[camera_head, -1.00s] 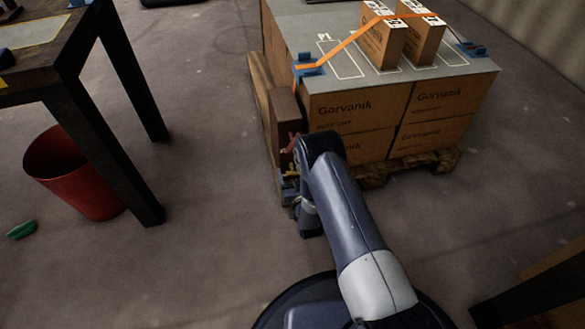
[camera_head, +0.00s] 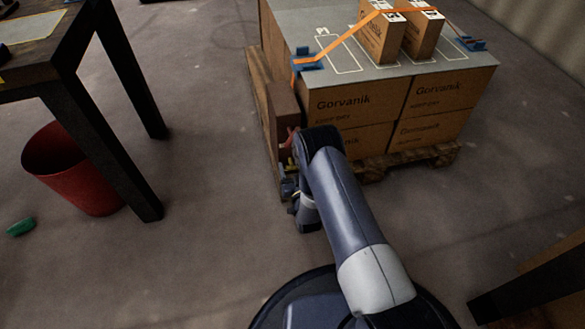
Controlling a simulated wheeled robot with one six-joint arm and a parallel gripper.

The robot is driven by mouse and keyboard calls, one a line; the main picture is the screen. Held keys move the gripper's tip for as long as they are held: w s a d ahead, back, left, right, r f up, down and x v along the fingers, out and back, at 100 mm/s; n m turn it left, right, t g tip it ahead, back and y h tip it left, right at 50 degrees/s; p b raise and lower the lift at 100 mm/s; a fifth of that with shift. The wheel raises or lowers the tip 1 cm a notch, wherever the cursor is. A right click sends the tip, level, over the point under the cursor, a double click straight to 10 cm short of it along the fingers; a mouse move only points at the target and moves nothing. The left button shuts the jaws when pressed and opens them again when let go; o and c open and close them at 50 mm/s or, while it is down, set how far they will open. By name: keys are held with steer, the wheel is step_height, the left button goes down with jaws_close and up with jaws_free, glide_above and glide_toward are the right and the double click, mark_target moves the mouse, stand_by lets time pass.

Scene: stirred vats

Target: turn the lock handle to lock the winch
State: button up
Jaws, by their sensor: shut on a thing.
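The winch sits low at the front left corner of the loaded pallet, beside a dark brown upright block (camera_head: 283,108). It is small and mostly hidden by my wrist. A small red piece, which looks like the lock handle (camera_head: 290,138), shows just left of my arm's bend. My gripper (camera_head: 288,172) is at this corner, partly covered by my own arm links. It is shut on what appears to be the lock handle, though the contact itself is hard to see. An orange strap (camera_head: 345,43) runs over the load from a blue corner piece (camera_head: 306,62).
Cardboard boxes (camera_head: 435,103) stand on a wooden pallet (camera_head: 440,156) under a grey top sheet. A dark table (camera_head: 112,150) with a red bin (camera_head: 72,172) is at left. A green object (camera_head: 20,227) lies on the floor. Floor between table and pallet is clear.

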steer(key=shift+m, duration=2.7)
steer(key=o, duration=0.9)
steer(key=shift+s, duration=0.1)
